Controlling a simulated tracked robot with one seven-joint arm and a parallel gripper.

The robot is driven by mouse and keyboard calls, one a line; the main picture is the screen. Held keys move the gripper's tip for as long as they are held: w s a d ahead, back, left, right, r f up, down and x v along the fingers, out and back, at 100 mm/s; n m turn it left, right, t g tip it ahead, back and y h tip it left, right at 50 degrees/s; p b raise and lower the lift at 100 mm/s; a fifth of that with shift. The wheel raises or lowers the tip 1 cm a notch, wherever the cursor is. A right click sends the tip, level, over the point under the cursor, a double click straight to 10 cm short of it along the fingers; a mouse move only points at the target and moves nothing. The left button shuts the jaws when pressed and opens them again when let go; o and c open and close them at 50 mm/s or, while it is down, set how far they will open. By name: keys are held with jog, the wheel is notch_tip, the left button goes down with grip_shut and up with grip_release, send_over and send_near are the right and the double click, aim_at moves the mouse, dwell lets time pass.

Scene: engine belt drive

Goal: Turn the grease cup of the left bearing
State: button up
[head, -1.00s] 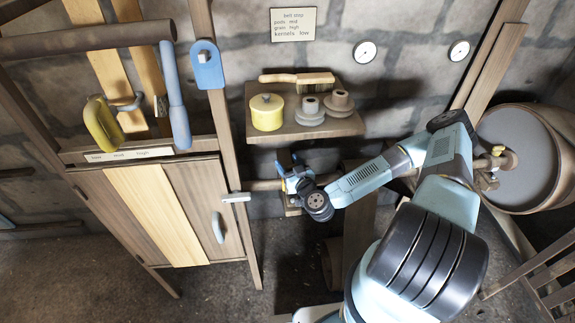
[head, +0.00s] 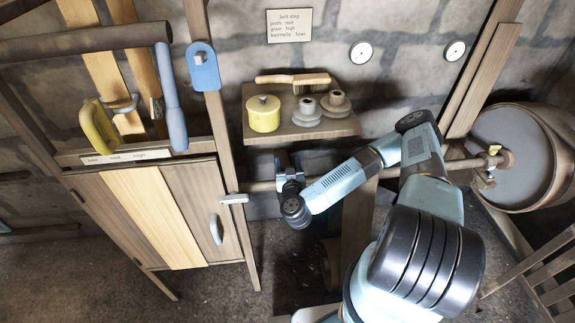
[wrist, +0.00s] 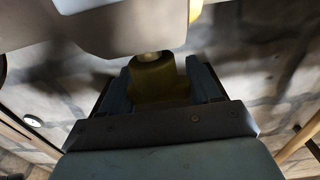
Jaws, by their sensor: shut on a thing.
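My gripper (head: 287,166) is at the left end of the horizontal shaft (head: 262,186), below the wall shelf. In the wrist view its two dark blue fingers (wrist: 160,88) are shut on a dull brass-yellow cup, the grease cup (wrist: 153,82), one finger on each side. A pale grey part covers the cup's far side in that view. In the head view the gripper and wrist hide the cup and most of the left bearing. A second brass cup (head: 494,150) sits at the right bearing (head: 485,179), clear of my arm.
A shelf (head: 345,127) with a yellow pot (head: 263,113), grey pulleys (head: 307,110) and a brush (head: 294,79) is just above my gripper. A wooden post with a pale latch (head: 234,198) stands close to its left. A large drum (head: 520,150) is at right.

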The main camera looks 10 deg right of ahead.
jog(key=shift+w+r, duration=0.1)
jog(key=o, duration=1)
jog(key=shift+c, duration=0.2)
jog(key=s, duration=1.4)
